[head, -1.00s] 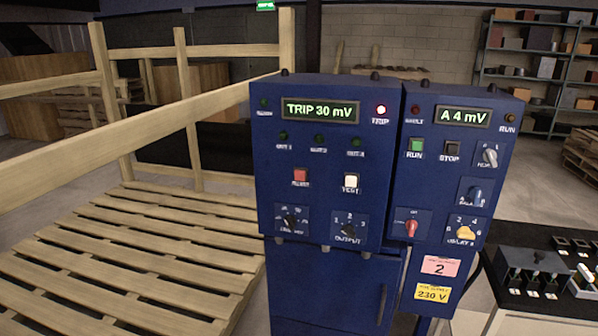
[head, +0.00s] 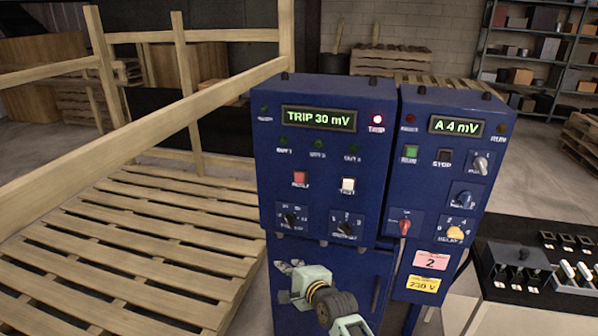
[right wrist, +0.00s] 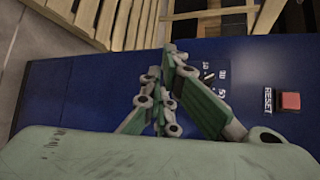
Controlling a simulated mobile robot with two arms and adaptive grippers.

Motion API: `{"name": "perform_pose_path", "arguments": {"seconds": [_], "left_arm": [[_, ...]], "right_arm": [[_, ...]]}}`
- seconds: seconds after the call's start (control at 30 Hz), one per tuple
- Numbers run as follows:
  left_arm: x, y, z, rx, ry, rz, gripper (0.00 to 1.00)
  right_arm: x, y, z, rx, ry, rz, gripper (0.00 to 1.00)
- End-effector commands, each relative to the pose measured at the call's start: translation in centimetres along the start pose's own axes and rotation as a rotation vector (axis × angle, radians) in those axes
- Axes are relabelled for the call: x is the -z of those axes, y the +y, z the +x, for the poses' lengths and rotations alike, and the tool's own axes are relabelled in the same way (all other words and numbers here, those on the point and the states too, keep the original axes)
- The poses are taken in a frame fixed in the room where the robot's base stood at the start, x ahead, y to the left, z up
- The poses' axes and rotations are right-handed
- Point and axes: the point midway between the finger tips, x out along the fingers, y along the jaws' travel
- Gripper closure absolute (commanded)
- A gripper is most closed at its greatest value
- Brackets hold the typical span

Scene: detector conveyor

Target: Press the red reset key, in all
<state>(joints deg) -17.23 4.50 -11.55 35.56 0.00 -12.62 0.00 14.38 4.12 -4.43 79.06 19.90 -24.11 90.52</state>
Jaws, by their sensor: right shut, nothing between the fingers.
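The red reset key (head: 300,178) is on the left blue control box (head: 268,150), below the green lamps and left of the white TEST key (head: 348,185). In the right wrist view the red key (right wrist: 290,101) shows at the right beside its RESET label. The box's display (head: 319,118) reads TRIP 30 mV, and the red TRIP lamp (head: 377,119) is lit. My right gripper (head: 284,267) is shut and empty, in front of the cabinet below the keys and apart from the red key. Its fingers (right wrist: 172,62) come together in the right wrist view. My left gripper is out of view.
A second blue box (head: 480,110) reads A 4 mV and carries RUN and STOP keys, knobs and a red switch (head: 404,226). Rotary knobs (head: 290,218) sit below the reset key. A wooden pallet (head: 120,260) and rails lie left. A black-topped bench (head: 520,305) stands right.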

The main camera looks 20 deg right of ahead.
Motion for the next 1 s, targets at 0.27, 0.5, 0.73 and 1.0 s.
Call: {"name": "perform_pose_path", "arguments": {"seconds": [0.27, 0.5, 0.73, 1.0], "left_arm": [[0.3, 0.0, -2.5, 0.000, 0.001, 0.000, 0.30], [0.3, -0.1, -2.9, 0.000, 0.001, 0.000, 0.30], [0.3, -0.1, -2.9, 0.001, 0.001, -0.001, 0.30], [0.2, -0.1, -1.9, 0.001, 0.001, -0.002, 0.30]], "right_arm": [[-4.4, -15.8, -2.3, 0.186, -0.112, 0.317, 1.00], [-5.7, -20.1, -3.5, 0.233, -0.161, 0.420, 1.00], [-5.7, -20.2, -3.5, 0.235, -0.163, 0.425, 1.00], [-5.2, -20.2, -2.9, 0.235, -0.162, 0.422, 1.00]]}}
